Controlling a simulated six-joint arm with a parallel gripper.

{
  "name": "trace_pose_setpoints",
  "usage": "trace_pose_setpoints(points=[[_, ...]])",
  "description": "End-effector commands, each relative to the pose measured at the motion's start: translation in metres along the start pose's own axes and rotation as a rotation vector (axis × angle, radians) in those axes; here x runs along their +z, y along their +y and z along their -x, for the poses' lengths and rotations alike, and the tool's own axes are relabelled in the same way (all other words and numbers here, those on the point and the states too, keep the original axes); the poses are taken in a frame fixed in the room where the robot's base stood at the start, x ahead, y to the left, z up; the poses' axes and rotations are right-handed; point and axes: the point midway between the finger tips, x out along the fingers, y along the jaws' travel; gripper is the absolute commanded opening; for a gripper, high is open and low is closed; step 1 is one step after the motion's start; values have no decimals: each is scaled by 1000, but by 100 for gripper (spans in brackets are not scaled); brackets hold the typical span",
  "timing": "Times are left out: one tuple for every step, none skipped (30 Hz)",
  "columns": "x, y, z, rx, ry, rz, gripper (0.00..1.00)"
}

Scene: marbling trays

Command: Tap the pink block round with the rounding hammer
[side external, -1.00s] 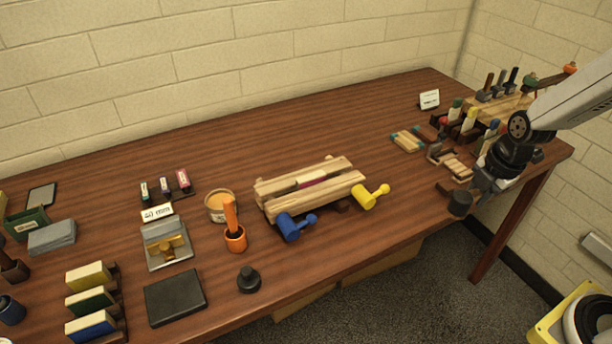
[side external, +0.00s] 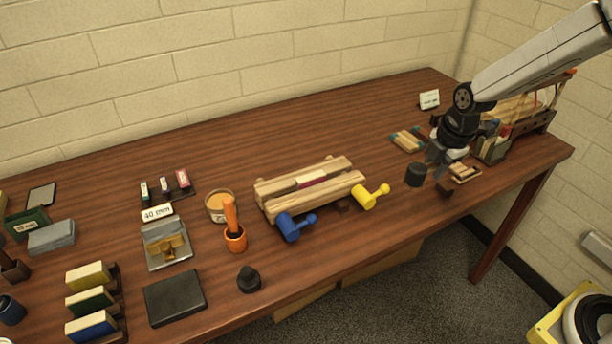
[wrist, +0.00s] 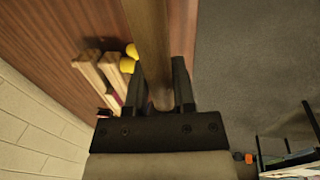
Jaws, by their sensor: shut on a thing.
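The pink block (side external: 312,179) lies between the two pale wooden rails of a holder (side external: 275,204) in the middle of the table. Only its top shows in the side view. My gripper (side external: 438,162) is to the right of the holder, above the table. It is shut on the rounding hammer, whose dark cylindrical head (side external: 415,174) shows left of the gripper, apart from the block. In the wrist view my gripper (wrist: 158,80) has the brown wooden handle (wrist: 150,35) between its fingers. The rails (wrist: 86,68) appear left of the fingers there.
A yellow mallet-shaped piece (side external: 366,197) and a blue one (side external: 290,228) stand at the holder's front. An orange-handled tool (side external: 230,214) stands in a cup to its left. A tool rack (side external: 534,125) is behind my gripper. The table between hammer and yellow piece is clear.

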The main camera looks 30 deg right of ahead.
Motion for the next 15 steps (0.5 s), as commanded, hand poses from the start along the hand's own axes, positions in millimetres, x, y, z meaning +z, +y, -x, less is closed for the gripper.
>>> trace_pose_setpoints(points=[[-6,12,-1,2,1,5,0],[-10,18,-2,2,2,5,0],[-14,26,-3,2,2,5,0],[-18,32,-4,0,3,6,0],[-21,38,-4,1,3,5,0],[-26,46,-6,0,3,6,0],[-30,51,-6,0,3,6,0],[-34,57,-8,0,3,7,0],[-40,64,-8,-1,3,7,0],[-44,69,-9,-1,3,7,0],[-48,75,-10,-1,3,6,0],[-54,82,-11,-1,3,6,0],[-59,86,-12,-2,2,7,0],[-63,92,-13,-1,2,6,0],[-69,98,-14,-1,1,7,0]])
